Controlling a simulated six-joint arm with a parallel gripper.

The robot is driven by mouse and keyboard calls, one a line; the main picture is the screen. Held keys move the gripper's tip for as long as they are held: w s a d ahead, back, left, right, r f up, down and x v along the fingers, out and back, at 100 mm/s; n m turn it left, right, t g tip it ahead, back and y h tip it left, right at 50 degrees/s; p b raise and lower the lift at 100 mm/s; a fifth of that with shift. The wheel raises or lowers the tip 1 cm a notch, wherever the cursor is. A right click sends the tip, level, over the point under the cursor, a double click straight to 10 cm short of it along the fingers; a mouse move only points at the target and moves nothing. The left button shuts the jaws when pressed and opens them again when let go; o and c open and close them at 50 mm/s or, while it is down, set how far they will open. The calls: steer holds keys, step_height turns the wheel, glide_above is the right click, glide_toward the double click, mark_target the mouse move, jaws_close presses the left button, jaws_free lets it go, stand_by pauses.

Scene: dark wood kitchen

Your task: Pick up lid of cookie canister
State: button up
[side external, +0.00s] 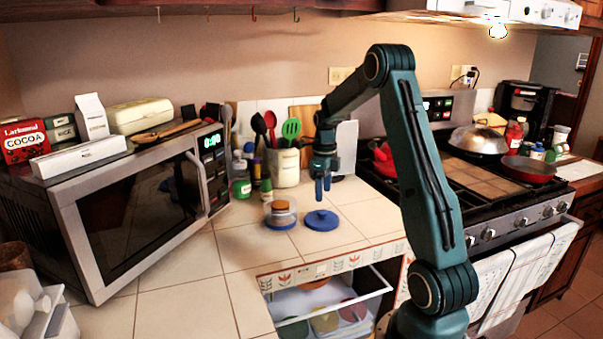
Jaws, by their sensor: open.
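A round blue lid (321,220) with a small knob lies flat on the tiled counter. Just left of it stands a clear canister (280,217) with a blue base and something brown showing at its top. My gripper (323,188) points down above the lid, with its fingers apart and empty. A gap shows between the fingertips and the lid's knob. Nothing covers the lid in this view.
A microwave (130,205) stands on the left. A utensil crock (285,167) and bottles stand behind the canister. An open drawer (330,310) juts out below the counter's front edge. The stove (470,170) with pans is on the right.

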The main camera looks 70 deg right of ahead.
mark_target(322, 211)
steer(key=shift+f, duration=0.8)
steer(key=shift+w+f, duration=0.1)
steer(key=shift+f, duration=2.5)
steer(key=c, duration=1)
steer(key=shift+r, duration=0.15)
steer(key=shift+c, duration=0.2)
step_height(322, 211, up, 20)
steer(key=shift+f, duration=0.2)
